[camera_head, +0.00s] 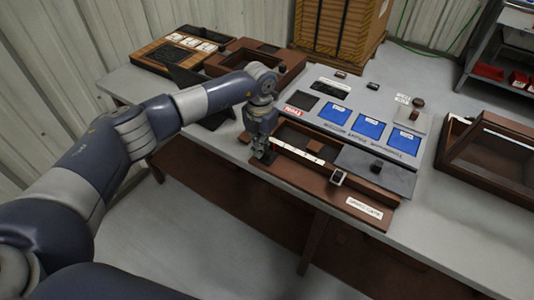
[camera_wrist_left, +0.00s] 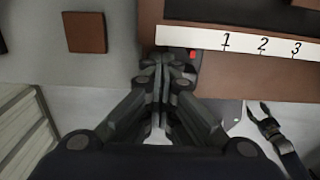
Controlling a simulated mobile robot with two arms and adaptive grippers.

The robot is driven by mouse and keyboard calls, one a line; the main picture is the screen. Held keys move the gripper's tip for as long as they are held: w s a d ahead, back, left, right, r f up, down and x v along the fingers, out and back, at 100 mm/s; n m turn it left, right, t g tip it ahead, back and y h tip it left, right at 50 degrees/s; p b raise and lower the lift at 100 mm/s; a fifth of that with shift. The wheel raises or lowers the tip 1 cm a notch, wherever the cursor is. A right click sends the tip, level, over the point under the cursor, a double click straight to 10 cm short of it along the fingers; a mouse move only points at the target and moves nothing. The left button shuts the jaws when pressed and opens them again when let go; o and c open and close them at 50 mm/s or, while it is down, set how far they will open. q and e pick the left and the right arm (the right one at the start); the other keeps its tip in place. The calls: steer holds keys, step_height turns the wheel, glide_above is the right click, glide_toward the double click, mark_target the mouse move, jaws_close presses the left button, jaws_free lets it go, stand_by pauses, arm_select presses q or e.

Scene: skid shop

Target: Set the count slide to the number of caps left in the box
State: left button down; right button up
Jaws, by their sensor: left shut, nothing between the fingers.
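My left gripper (camera_head: 262,155) is shut and empty at the left end of a brown box with a white number strip (camera_head: 300,151). In the left wrist view the shut fingertips (camera_wrist_left: 163,58) are at the strip's left end, left of the printed 1, 2 and 3 (camera_wrist_left: 262,44). A small red mark (camera_wrist_left: 193,54) shows just right of the fingertips; whether they touch it is unclear. The box's open compartment (camera_head: 297,136) is dark, and I cannot make out caps in it.
A brown glass-fronted case (camera_head: 489,150) stands right. Brown trays (camera_head: 183,50) stand back left. The grey tabletop (camera_head: 425,195) is clear at front right.

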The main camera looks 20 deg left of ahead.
arm_select(q)
steer(key=shift+s+d, duration=0.2)
steer(key=shift+d, duration=0.4)
steer(key=shift+s+d, duration=0.15)
steer(key=shift+d, duration=0.4)
steer(key=shift+a, duration=0.1)
steer(key=shift+w+a, duration=0.1)
steer(key=shift+a, duration=0.2)
steer(key=shift+r+p, duration=2.5)
steer(key=shift+r, duration=1.6)
steer(key=shift+f, duration=0.15)
